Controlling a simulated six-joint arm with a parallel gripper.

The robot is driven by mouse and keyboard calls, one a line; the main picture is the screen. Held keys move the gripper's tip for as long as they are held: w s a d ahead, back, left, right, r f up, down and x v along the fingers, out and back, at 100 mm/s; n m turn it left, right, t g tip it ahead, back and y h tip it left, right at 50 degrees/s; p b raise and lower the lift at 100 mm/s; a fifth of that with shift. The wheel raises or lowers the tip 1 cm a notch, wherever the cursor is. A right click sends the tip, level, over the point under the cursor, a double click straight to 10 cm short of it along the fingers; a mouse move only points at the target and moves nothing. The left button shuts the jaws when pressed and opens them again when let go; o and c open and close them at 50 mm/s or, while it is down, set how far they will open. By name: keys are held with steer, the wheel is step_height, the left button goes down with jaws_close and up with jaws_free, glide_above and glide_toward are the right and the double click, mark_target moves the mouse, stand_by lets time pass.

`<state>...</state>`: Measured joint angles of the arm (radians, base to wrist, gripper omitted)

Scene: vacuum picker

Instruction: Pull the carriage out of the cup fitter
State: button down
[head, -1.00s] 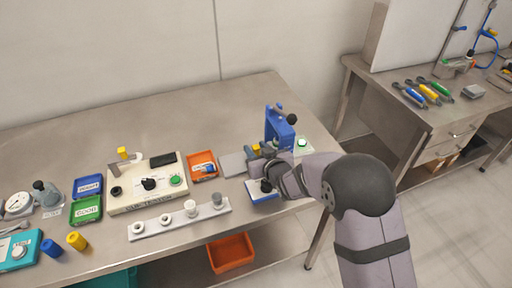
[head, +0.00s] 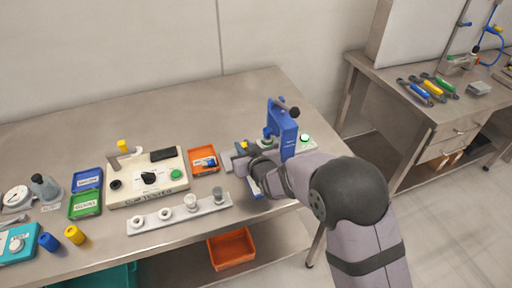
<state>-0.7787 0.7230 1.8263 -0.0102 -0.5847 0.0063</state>
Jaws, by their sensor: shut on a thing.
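The cup fitter (head: 286,134) is a blue upright press with a dark lever on top, standing at the right end of the bench. My gripper (head: 250,153) is low at its front left, partly hidden by my own wrist. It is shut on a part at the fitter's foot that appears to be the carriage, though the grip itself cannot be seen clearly.
Left of my gripper are an orange tray (head: 215,169), a white rack of cups (head: 150,222) and a cream tester box (head: 126,196). Green and blue trays stand farther left. The back of the bench is clear. The bench's right edge is close to the fitter.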

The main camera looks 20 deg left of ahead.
steer(key=s+a, duration=0.4)
steer(key=shift+b, duration=0.4)
steer(key=c, duration=1.7)
jaws_free()
steer(key=shift+s+a, duration=0.15)
steer(key=shift+b+v, duration=0.75)
steer(key=shift+v, duration=2.95)
steer(key=shift+f, duration=0.1)
